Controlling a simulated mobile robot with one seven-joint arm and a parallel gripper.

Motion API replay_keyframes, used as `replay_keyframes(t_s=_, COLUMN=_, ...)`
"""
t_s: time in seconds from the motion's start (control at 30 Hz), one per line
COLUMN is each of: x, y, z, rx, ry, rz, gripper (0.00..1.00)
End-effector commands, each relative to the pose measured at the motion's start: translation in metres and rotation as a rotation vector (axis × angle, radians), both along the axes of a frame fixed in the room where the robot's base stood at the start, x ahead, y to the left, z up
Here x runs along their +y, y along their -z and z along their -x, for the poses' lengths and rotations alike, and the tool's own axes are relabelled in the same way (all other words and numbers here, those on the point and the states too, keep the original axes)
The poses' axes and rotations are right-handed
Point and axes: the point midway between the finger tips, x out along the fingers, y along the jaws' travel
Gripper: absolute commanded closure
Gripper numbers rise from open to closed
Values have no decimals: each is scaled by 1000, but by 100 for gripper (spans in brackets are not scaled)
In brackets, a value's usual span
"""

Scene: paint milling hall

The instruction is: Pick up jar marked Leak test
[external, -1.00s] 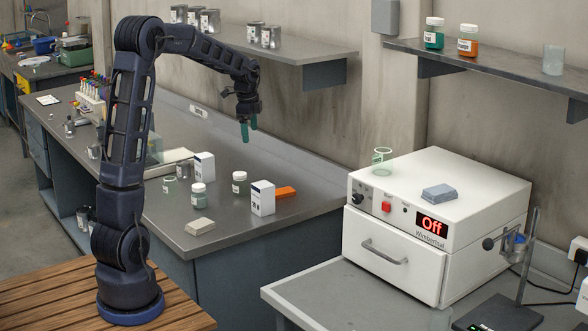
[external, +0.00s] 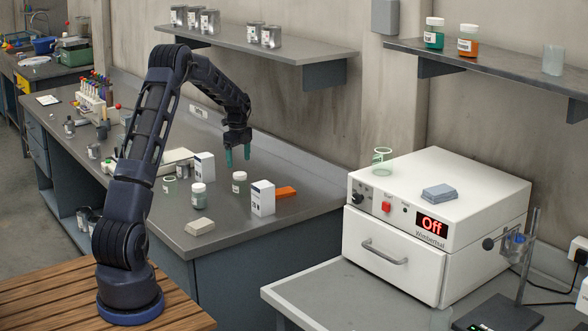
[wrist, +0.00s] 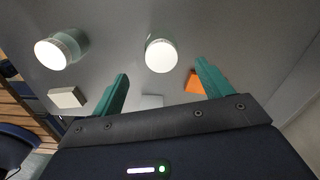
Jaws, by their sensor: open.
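Two small jars with white lids and pale labels stand on the grey bench; I cannot read which label says Leak test. One jar (external: 239,183) stands by the white box, and in the wrist view its lid (wrist: 161,55) shows ahead of my fingers, in line with the gap between them. The other jar (external: 198,196) stands to its left and nearer the bench front; it shows at upper left in the wrist view (wrist: 58,50). My gripper (external: 238,156) is open and empty, with green fingers pointing down above the jar by the box. The fingers also show in the wrist view (wrist: 161,72).
White boxes (external: 263,198) (external: 204,167), an orange block (external: 286,192), a cream block (external: 200,226) and a small glass beaker (external: 169,185) stand around the jars. A shelf (external: 270,50) with metal tins hangs behind. An oven marked Off (external: 400,240) stands at right.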

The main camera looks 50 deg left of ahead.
Motion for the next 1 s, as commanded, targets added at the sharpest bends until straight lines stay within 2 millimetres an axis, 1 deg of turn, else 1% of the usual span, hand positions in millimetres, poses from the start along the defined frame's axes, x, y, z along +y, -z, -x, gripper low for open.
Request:
replay_keyframes(t_s=0.3, x=-1, y=42, z=0, rx=3, ry=-2, rz=2, gripper=22)
replay_keyframes(t_s=0.57, x=0, y=58, z=0, rx=2, ry=-3, rz=1, gripper=22)
replay_keyframes(t_s=0.87, x=3, y=97, z=-1, rx=3, ry=-1, rz=1, gripper=22)
replay_keyframes(t_s=1.0, x=3, y=104, z=-1, rx=2, ry=-2, rz=1, gripper=22)
